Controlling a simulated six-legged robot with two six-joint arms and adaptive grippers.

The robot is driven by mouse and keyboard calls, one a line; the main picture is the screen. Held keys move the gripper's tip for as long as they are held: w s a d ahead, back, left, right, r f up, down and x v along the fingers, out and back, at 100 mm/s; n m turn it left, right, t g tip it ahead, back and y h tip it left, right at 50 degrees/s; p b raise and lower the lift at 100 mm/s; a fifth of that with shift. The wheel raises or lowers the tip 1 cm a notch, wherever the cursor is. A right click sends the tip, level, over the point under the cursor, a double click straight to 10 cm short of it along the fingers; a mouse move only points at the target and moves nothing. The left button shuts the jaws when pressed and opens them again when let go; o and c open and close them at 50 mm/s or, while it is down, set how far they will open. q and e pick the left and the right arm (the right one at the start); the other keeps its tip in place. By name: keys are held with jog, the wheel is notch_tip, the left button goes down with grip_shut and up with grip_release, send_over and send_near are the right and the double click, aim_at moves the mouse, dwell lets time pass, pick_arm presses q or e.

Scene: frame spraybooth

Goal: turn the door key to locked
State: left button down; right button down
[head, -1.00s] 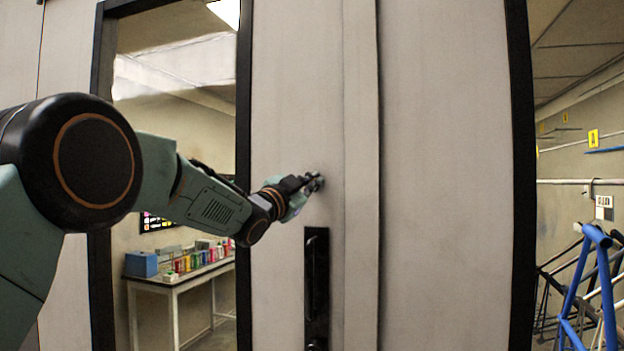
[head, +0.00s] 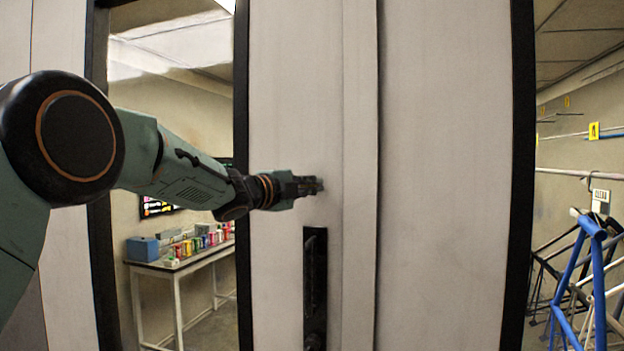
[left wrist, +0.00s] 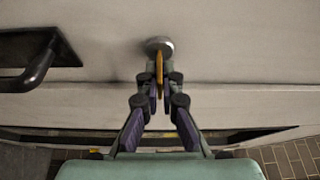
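The brass-coloured door key (left wrist: 159,67) shows edge-on in the left wrist view, standing out from a round grey lock cylinder (left wrist: 158,44) in the door. My left gripper (head: 312,186) is at the pale door (head: 290,110), above the black handle. In the left wrist view the fingertips (left wrist: 161,84) sit on either side of the key and look closed on it. The fingers hide part of the key, and in the head view the gripper hides both key and lock. My right gripper is not in view.
The black door handle (head: 315,275) stands out just below the lock; it also shows in the left wrist view (left wrist: 38,72). Through the left window a bench (head: 180,265) holds several coloured cans. Blue bicycle frames (head: 590,270) stand beyond the right opening.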

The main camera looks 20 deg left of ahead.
pick_arm(q)
jog(key=shift+m, duration=0.3)
dwell(0.4)
jog(key=c, duration=1.5)
grip_release()
jog(key=shift+w+a, duration=0.15)
jog(key=shift+a, duration=0.05)
jog(key=shift+c, duration=0.2)
jog(key=shift+d, duration=0.1)
jog(key=shift+s, duration=0.25)
jog(key=v, duration=1.1)
jog(key=shift+s+a, duration=0.25)
jog(key=shift+a, duration=0.1)
jog(key=shift+d+r, duration=0.15)
